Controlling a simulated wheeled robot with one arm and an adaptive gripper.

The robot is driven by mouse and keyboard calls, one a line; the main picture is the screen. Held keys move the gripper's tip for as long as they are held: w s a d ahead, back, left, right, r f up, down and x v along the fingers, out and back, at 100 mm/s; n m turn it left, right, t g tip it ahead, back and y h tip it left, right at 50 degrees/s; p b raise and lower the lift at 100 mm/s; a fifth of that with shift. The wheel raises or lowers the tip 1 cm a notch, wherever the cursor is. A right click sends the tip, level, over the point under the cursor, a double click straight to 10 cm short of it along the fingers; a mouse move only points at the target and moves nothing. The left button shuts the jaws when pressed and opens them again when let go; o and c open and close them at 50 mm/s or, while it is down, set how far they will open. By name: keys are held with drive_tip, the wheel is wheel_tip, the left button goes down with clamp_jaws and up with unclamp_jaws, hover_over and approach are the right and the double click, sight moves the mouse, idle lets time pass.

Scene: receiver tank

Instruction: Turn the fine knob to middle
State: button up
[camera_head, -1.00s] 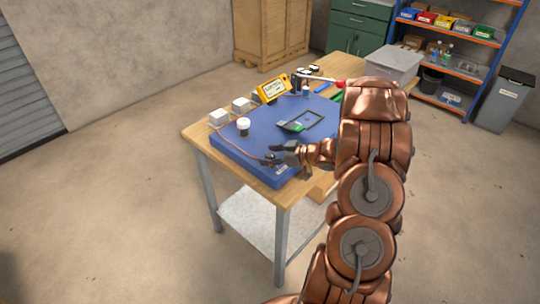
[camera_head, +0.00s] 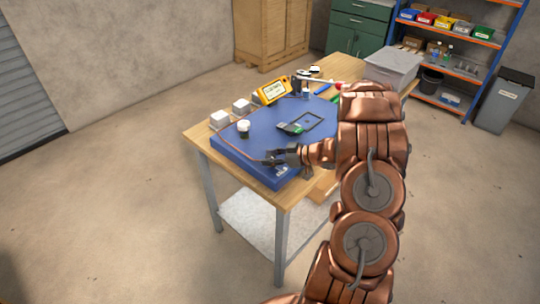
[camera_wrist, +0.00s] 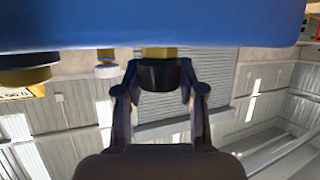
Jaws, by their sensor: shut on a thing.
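A small black knob on a brass shaft (camera_wrist: 158,73) sticks out from the blue panel in the wrist view. My gripper (camera_wrist: 158,82) is shut on it, with one finger on each side. In the head view my gripper (camera_head: 276,157) is at the near front end of the blue panel (camera_head: 262,174) and hides most of this knob. No pointer mark or scale is readable on the knob. A wider black and brass knob (camera_wrist: 24,76) and a white-capped post (camera_wrist: 106,68) stand apart to the left in the wrist view.
The white cap (camera_head: 243,128) stands on the blue panel by a thin copper wire. A dark and green plate (camera_head: 291,127) lies on it. A yellow meter (camera_head: 273,91) and white blocks (camera_head: 219,118) are behind, on the wooden table (camera_head: 196,133).

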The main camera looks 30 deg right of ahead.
drive_tip(key=shift+d+n+g+y+p, duration=0.1)
drive_tip(key=shift+n+g+y+p, duration=0.4)
drive_tip(key=shift+n+g+y, duration=0.4)
drive_tip(key=o, duration=1.2)
drive_tip(key=shift+y, duration=0.3)
drive_tip(key=shift+c, duration=0.2)
drive_tip(key=v, duration=1.2)
